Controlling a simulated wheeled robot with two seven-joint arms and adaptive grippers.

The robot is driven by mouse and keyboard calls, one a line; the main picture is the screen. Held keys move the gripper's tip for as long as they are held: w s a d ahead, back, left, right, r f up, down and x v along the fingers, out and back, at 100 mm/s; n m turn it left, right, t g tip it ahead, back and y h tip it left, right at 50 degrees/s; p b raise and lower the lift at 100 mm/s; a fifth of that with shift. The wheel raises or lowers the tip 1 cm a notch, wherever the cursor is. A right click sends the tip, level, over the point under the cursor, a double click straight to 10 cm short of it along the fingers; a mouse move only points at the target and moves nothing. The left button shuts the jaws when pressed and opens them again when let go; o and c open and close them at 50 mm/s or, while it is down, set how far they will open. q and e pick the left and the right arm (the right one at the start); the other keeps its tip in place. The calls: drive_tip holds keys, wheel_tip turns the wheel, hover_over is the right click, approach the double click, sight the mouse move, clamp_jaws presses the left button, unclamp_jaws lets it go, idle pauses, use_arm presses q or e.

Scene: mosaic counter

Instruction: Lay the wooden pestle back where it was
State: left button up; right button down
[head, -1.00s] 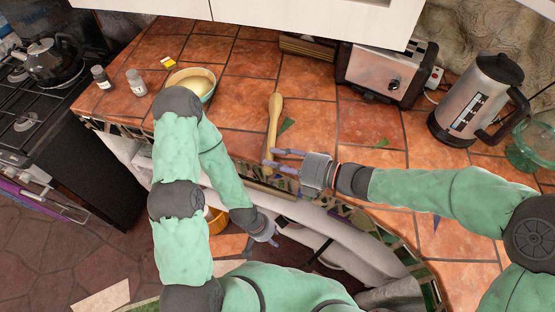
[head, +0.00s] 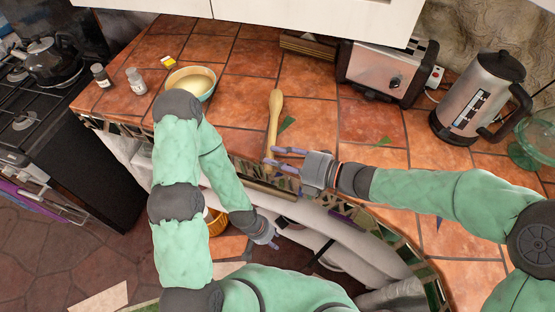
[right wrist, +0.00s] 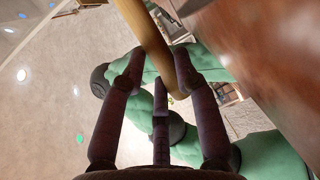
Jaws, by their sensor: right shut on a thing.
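The wooden pestle (head: 274,113) is a light, club-shaped stick near the counter's front edge, its thick end pointing to the back of the counter. My right gripper (head: 272,156) reaches in from the right and is shut on its lower part. In the right wrist view the pestle (right wrist: 147,32) runs between the fingers (right wrist: 159,68). I cannot tell whether the pestle touches the tiles. My left gripper (head: 272,242) hangs low in front of the counter, away from the pestle; its fingers are too small to read.
A bowl (head: 191,82) with pale contents stands left of the pestle, with two small bottles (head: 136,81) beyond it. A toaster (head: 383,72) and a kettle (head: 478,97) stand at the back right. Small green shards (head: 287,124) lie on the tiles. The tiles left of the pestle are mostly clear.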

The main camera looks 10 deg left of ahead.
drive_tip(key=shift+s+f+m, duration=0.2)
drive_tip(key=shift+s+f, duration=0.05)
drive_tip(key=shift+f, duration=0.5)
drive_tip(key=shift+s+f+m, duration=0.2)
drive_tip(key=shift+f, duration=0.5)
drive_tip(key=c, duration=0.9)
unclamp_jaws()
drive_tip(key=shift+o, duration=0.2)
drive_tip(key=shift+d, duration=0.15)
drive_tip(key=shift+n, duration=0.3)
drive_tip(key=v, duration=0.3)
drive_tip(key=r+v, duration=0.1)
drive_tip(key=v, duration=0.3)
drive_tip(key=w+r+v, duration=0.1)
drive_tip(key=v, duration=0.3)
drive_tip(key=shift+s+d+r, duration=0.1)
drive_tip(key=shift+r, duration=0.1)
drive_tip(key=shift+s+d+r, duration=0.1)
drive_tip(key=shift+d+r, duration=0.15)
drive_tip(key=shift+d, duration=0.1)
drive_tip(key=shift+s, duration=0.1)
